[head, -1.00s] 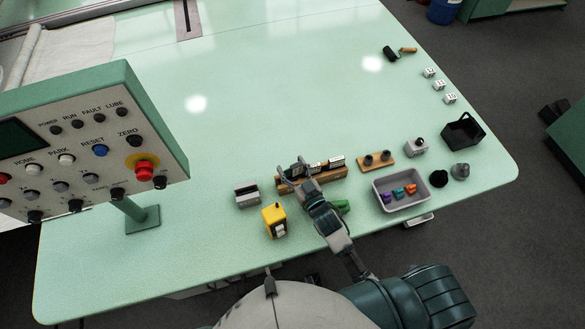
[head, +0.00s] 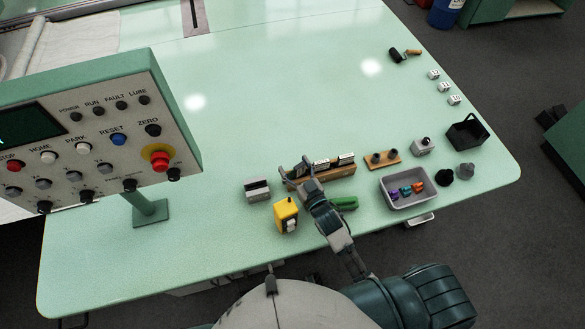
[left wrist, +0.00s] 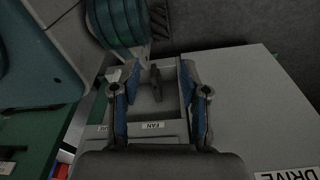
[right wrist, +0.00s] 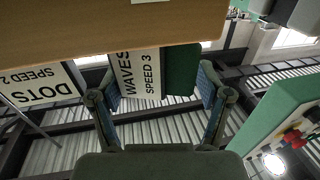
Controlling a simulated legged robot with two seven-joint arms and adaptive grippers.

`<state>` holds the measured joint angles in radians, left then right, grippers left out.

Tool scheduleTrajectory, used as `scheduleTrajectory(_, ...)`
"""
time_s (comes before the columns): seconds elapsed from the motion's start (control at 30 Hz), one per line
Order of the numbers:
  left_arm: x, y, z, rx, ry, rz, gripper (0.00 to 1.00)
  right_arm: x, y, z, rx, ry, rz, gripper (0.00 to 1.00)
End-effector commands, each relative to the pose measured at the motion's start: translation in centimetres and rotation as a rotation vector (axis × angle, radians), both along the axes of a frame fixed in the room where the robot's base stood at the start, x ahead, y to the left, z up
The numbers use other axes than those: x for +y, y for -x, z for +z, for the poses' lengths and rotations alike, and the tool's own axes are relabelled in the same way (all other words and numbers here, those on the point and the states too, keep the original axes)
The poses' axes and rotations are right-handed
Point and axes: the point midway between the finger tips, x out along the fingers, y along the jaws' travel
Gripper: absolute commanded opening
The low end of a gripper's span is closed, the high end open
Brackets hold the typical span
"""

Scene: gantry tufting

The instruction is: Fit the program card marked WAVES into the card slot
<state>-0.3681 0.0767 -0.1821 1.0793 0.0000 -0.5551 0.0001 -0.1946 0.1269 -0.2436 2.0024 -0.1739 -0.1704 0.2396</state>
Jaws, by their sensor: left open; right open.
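The WAVES card (right wrist: 138,75), white with a green end and also reading SPEED 3, shows in the right wrist view between the fingers of my open right gripper (right wrist: 155,90). I cannot tell whether the fingers touch it. In the head view this gripper (head: 297,172) is at the left end of the wooden card rack (head: 325,177) and hides part of it. The DOTS card (right wrist: 42,90) is beside the WAVES card. A grey slotted block (head: 257,189), seemingly the card slot, stands left of the rack, apart from the gripper. My left gripper (left wrist: 158,85) is open and empty.
A yellow device (head: 286,215) stands in front of the slotted block, and a green object (head: 345,203) lies by my right arm. A grey tray (head: 408,192) with coloured pieces is to the right. The control panel (head: 95,135) overhangs the left side. The table's middle is clear.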

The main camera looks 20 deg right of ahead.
Motion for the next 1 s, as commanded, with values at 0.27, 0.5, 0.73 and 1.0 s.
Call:
scheduleTrajectory(0.27, 1.3, 1.6, -0.6, 0.014, -0.025, -0.005, 0.45, -1.1, 2.1, -0.7, 0.037, 0.017, -0.008, 0.77)
scheduleTrajectory(0.5, 1.5, 1.1, -0.7, 0.008, -0.018, -0.006, 0.45, -1.8, 7.7, -0.5, 0.035, 0.015, -0.005, 0.77)
scheduleTrajectory(0.73, 1.4, 0.9, -0.6, 0.012, -0.018, -0.006, 0.45, -2.3, 11.1, -0.3, 0.033, 0.014, -0.004, 0.77)
scheduleTrajectory(1.0, 1.2, 0.2, -0.2, -0.001, -0.016, -0.005, 0.45, -2.6, 11.9, 0.0, 0.026, 0.009, -0.003, 0.77)
